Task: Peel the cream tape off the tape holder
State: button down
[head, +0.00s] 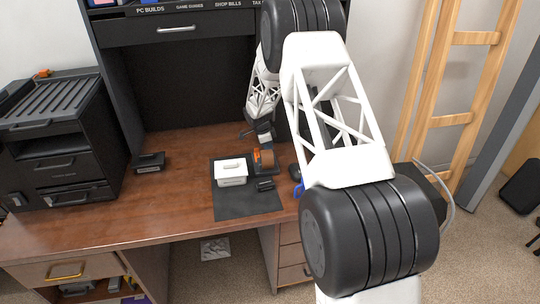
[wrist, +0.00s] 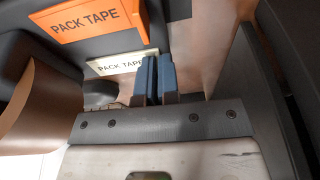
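The tape holder (head: 257,157) stands on the dark mat, with orange and brown parts. In the wrist view its orange face (wrist: 90,20) reads PACK TAPE, and a brown curved part (wrist: 35,108) is at the left. The cream tape (wrist: 115,65), also printed PACK TAPE, lies just below the orange face. My gripper (wrist: 158,62) has its two blue-grey fingers close together at the tape's right end. The left finger overlaps that end. I cannot tell whether tape is pinched between them.
A white box (head: 230,173) stands on the dark mat (head: 247,206), left of the holder. A small black object (head: 264,185) lies in front. Another black item (head: 149,163) and a large black printer (head: 60,140) are left. The desk's front left (head: 130,205) is clear.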

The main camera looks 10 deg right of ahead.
jog(key=shift+w+r, duration=0.25)
jog(key=shift+r, duration=0.6)
jog(key=shift+w+r, duration=0.25)
jog(key=shift+r, duration=0.6)
dwell(1.1)
jog(key=shift+r, duration=0.1)
jog(key=shift+d+v, duration=0.2)
jog(key=shift+v, duration=0.6)
jog(key=shift+d+v, duration=0.2)
jog(key=shift+v, duration=0.6)
jog(key=shift+d+v, duration=0.15)
jog(key=shift+v, duration=0.65)
jog(key=shift+d+r, duration=0.1)
jog(key=shift+r, duration=0.15)
